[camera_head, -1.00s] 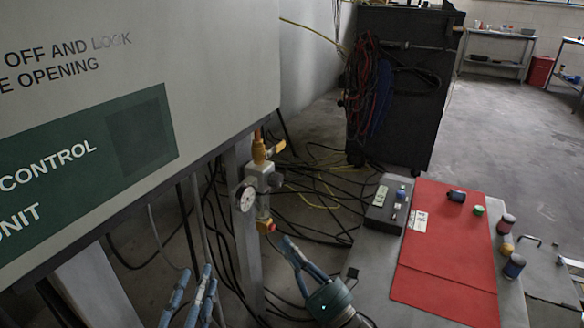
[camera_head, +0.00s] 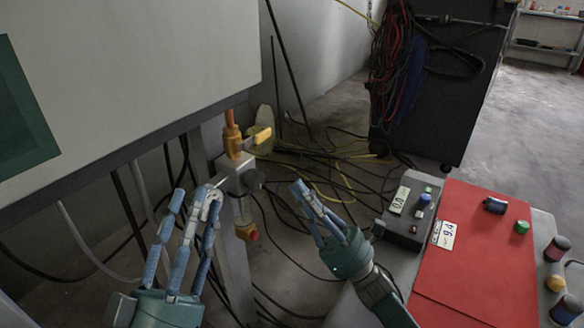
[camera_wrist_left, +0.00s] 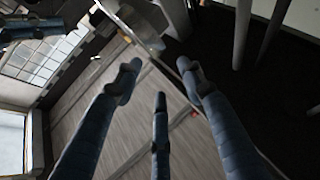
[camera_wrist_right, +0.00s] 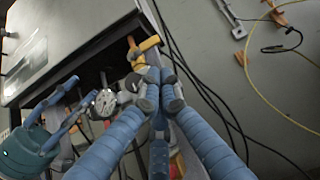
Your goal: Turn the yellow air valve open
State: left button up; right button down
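The yellow air valve handle (camera_head: 262,136) sticks out to the right from its brass fitting (camera_head: 232,141) on a post beneath the grey cabinet. The handle also shows in the right wrist view (camera_wrist_right: 150,44). A grey block (camera_head: 236,172) sits below it; the round gauge (camera_wrist_right: 104,103) shows in the right wrist view. My left gripper (camera_head: 200,198) is open and empty, left of and below the valve, its fingers partly covering the gauge in the head view.
The cabinet (camera_head: 130,70) overhangs at the upper left. A yellow-and-red button (camera_head: 246,232) sits lower on the post. A red mat (camera_head: 476,255) and control box (camera_head: 410,213) lie at the right. Cables cover the floor behind, near a dark cart (camera_head: 440,90).

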aim_at(256, 139)
pick_arm(q)
jog(key=shift+s+a+r+t, duration=0.1)
jog(key=shift+s+r+t, duration=0.4)
jog(key=shift+s+r, duration=0.3)
pick_arm(e)
jog(key=x, duration=0.9)
jog(key=shift+a+r, duration=0.15)
jog(key=shift+r, duration=0.05)
pick_arm(q)
jog(key=shift+w+r, duration=0.1)
